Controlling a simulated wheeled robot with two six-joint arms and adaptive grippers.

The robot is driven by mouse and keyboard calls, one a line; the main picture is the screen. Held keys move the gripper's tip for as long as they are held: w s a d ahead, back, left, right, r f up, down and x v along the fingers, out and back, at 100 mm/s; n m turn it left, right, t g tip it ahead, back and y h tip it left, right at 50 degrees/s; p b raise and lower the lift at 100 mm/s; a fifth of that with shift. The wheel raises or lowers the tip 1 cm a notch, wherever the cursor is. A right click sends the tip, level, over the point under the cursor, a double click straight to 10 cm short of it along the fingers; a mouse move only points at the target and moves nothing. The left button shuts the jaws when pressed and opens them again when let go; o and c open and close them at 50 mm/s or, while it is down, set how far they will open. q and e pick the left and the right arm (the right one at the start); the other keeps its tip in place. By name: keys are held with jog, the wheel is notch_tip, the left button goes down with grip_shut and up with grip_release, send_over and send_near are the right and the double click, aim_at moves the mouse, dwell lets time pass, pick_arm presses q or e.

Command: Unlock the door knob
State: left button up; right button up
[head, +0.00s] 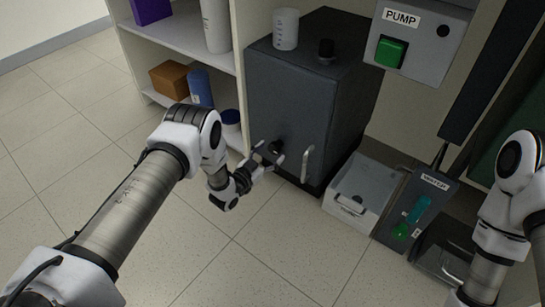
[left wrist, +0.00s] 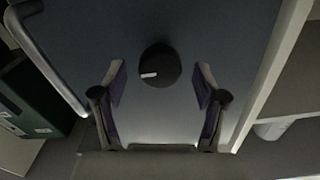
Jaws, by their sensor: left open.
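The door knob (head: 277,147) is a small black round knob on the front of a dark grey cabinet (head: 330,110). In the left wrist view the knob (left wrist: 160,66) shows a white mark on its left side. My left gripper (head: 272,158) is open in front of the cabinet door. In the left wrist view its two fingers (left wrist: 161,82) stand apart, one on either side of the knob and a little below it, with no visible touch. The door's bar handle (head: 307,163) is right of the knob. My right arm is at the right edge; its gripper is out of view.
A white shelf (head: 185,35) with a brown box (head: 174,80) and blue bottle (head: 200,88) stands left of the cabinet. A white beaker (head: 286,29) sits on top. A pump box (head: 415,40), white bin (head: 358,192) and water unit (head: 414,210) are at right. The front floor is clear.

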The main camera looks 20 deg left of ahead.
pick_arm(q)
jog(key=shift+w+d+f, duration=0.15)
jog(key=shift+w+d, duration=0.05)
jog(key=shift+w, duration=0.35)
jog(key=shift+w+r, duration=0.2)
jog(key=shift+w, duration=0.05)
jog(key=c, duration=1.1)
jog(key=shift+c, duration=0.2)
pick_arm(e)
jog(key=shift+f, duration=0.4)
